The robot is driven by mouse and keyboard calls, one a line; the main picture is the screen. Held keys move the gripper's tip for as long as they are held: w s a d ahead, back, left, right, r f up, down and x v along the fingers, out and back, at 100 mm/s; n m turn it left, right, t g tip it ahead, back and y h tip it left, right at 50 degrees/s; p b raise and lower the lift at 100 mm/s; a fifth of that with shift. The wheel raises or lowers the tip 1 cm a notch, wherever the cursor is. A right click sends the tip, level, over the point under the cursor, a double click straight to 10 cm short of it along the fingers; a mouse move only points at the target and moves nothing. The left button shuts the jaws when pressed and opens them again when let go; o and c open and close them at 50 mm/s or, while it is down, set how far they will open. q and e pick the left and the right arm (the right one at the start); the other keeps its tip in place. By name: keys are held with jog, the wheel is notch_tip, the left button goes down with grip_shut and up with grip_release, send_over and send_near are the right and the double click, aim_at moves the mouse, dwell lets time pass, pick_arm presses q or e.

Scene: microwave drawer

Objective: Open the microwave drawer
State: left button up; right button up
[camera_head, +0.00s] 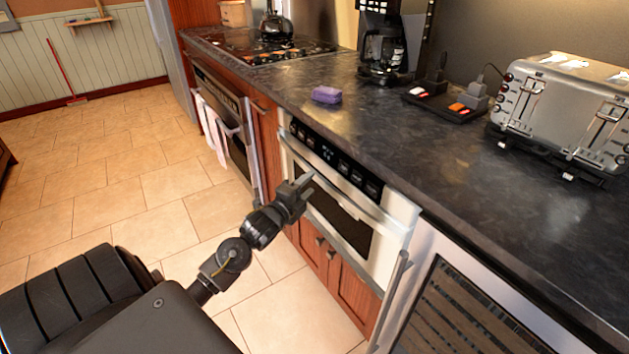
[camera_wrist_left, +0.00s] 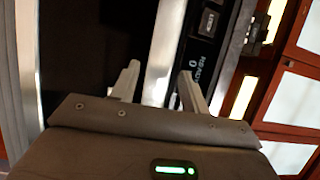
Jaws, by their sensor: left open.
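The microwave drawer (camera_head: 385,254) is a white and silver unit with a dark window, built in under the counter. It looks shut, with its front about flush with the cabinets. A long silver handle bar (camera_head: 352,199) runs across its front below the black control panel (camera_head: 334,160). My left gripper (camera_head: 307,183) is open at the left part of the handle. In the left wrist view, my left gripper (camera_wrist_left: 158,76) has its two fingers apart, with the silver handle (camera_wrist_left: 166,45) between them. I cannot tell whether either finger touches it. My right gripper is not in view.
The dark countertop (camera_head: 420,150) runs above the drawer, with a purple sponge (camera_head: 326,95), a coffee maker (camera_head: 384,50) and a toaster (camera_head: 560,105) on it. An oven (camera_head: 222,125) stands to the left. The tiled floor (camera_head: 150,190) before the cabinets is clear.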

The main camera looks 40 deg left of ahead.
aim_at(316, 178)
pick_arm(q)
jog(key=shift+w+a, duration=0.15)
jog(key=shift+w, duration=1.75)
jog(key=shift+c, duration=0.4)
grip_shut()
